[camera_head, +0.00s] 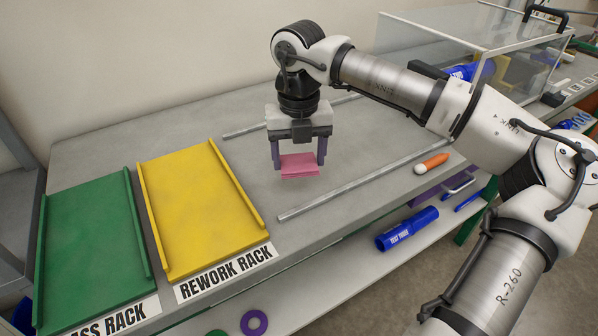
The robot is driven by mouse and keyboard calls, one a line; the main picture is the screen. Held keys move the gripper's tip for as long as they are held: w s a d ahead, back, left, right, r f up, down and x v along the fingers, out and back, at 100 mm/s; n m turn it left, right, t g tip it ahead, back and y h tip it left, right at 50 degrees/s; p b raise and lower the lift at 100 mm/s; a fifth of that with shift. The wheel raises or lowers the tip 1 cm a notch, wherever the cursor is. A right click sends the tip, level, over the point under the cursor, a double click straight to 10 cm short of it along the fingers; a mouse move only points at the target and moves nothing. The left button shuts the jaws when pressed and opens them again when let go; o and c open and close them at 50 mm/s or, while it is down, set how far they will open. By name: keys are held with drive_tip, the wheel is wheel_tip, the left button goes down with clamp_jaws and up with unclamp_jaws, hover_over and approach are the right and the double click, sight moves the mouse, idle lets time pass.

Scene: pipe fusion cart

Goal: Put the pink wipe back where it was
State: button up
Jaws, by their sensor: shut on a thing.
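The pink wipe (299,166) is a small, flat, folded pink block. My gripper (297,160) points down and is shut on it, with a purple finger at each side. The wipe hangs over the grey bench top, between the yellow tray and the long metal rails. I cannot tell exactly how high it is above the bench.
The yellow rework rack (200,205) and the green pass rack (95,245) stand at left. Two metal rails (350,182) lie on the bench (240,160). An orange and white marker (431,164) is to the right. A clear case (480,45) stands at back right. A blue tube (407,229) lies on the lower shelf.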

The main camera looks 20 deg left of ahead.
sight(299, 187)
drive_tip(key=shift+f, duration=2.55)
drive_tip(key=shift+f, duration=0.2)
drive_tip(key=o, duration=0.9)
drive_tip(key=shift+o, duration=0.2)
drive_tip(key=shift+r, duration=0.1)
wheel_tip(299, 187, up, 12)
drive_tip(key=shift+r, duration=0.15)
